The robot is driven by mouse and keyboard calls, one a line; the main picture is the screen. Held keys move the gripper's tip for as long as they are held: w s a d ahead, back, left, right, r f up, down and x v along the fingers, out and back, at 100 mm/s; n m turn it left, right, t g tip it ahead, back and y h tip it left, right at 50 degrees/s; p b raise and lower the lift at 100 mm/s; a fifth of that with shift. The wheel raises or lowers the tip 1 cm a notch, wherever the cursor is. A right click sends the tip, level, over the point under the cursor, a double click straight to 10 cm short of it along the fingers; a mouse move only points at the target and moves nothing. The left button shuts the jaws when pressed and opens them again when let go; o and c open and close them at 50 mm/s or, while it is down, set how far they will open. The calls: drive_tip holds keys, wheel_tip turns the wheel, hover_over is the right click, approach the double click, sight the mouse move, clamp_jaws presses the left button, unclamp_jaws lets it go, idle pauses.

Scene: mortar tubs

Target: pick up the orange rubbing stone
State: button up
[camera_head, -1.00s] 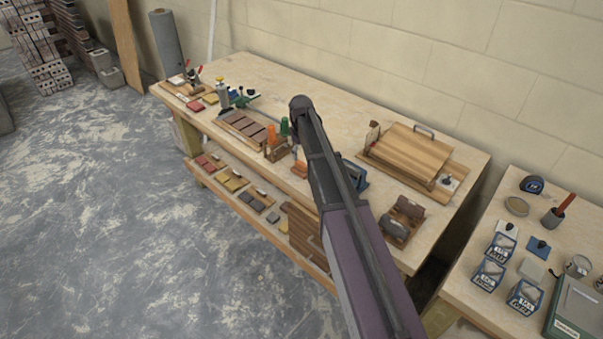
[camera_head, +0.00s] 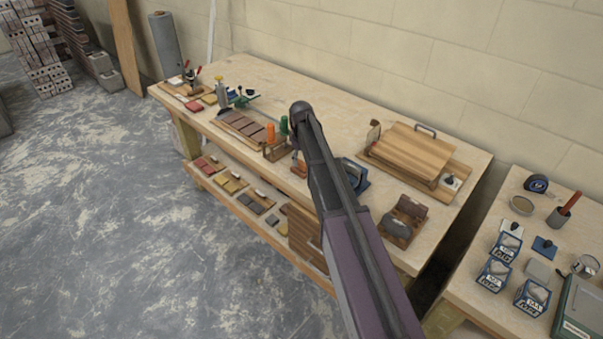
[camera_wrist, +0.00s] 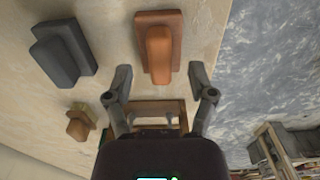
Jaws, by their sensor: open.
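The orange rubbing stone (camera_wrist: 173,22) lies on the worktop in the wrist view, a flat reddish-brown block with a raised orange grip along its middle. In the head view a small part of what looks like it (camera_head: 299,168) shows just left of my arm. My gripper (camera_wrist: 160,76) is open and empty, with one finger on each side of the lower end of the orange grip in the picture. I cannot tell its height above the stone. In the head view my gripper is hidden behind my arm.
A dark grey block with a grip (camera_wrist: 62,54) lies left of the stone. A small brown object (camera_wrist: 80,124) and a wooden holder (camera_wrist: 172,105) are close by. The worktop edge runs right of the stone. A wooden board (camera_head: 410,150) lies farther along the bench.

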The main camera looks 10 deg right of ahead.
drive_tip(key=shift+f+b, duration=0.75)
drive_tip(key=shift+f, duration=0.35)
clamp_jaws()
